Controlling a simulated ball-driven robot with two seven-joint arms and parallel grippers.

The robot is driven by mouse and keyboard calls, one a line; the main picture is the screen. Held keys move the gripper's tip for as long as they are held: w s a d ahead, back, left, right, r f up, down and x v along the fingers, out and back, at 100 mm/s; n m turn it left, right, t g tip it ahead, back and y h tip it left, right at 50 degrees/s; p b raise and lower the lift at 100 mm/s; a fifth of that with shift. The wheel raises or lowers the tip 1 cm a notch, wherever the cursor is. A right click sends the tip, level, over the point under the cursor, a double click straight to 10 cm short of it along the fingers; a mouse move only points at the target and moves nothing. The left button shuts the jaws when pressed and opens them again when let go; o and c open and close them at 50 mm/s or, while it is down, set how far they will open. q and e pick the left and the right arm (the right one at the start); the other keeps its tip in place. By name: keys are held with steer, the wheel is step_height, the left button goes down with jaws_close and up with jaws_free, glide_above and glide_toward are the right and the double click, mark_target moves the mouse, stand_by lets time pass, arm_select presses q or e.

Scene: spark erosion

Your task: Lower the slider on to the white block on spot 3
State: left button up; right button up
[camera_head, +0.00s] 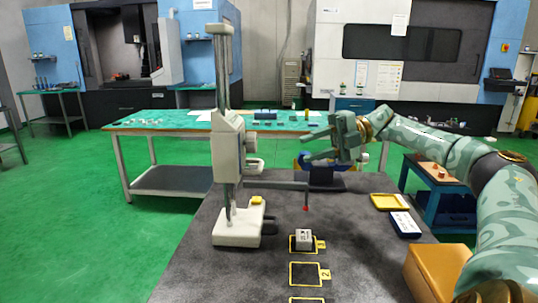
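A white height gauge with a grey column stands on the dark table. Its slider (228,146) is partway up the column, with white knobs on its right side. A dark arm (280,185) reaches right from the slider and ends in a red-tipped probe (306,207). The white block (304,238) sits inside the yellow outline of spot 3 (320,244), below the probe tip, with a visible gap between them. My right gripper (308,147) is open and empty, right of the slider and apart from it, fingers pointing left. My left gripper is not in view.
Spot 2 (305,274) is empty in front of the block. A yellow tray (389,201), a dark-blue and white case (405,224) and an orange-brown box (438,270) are on the right. A small yellow piece (257,200) is on the gauge base (238,235).

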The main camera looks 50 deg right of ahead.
steer(key=b+x, duration=0.3)
steer(key=x, duration=0.8)
steer(key=shift+w+f, duration=0.2)
steer(key=shift+f, duration=0.05)
steer(key=shift+a, duration=0.1)
jaws_close()
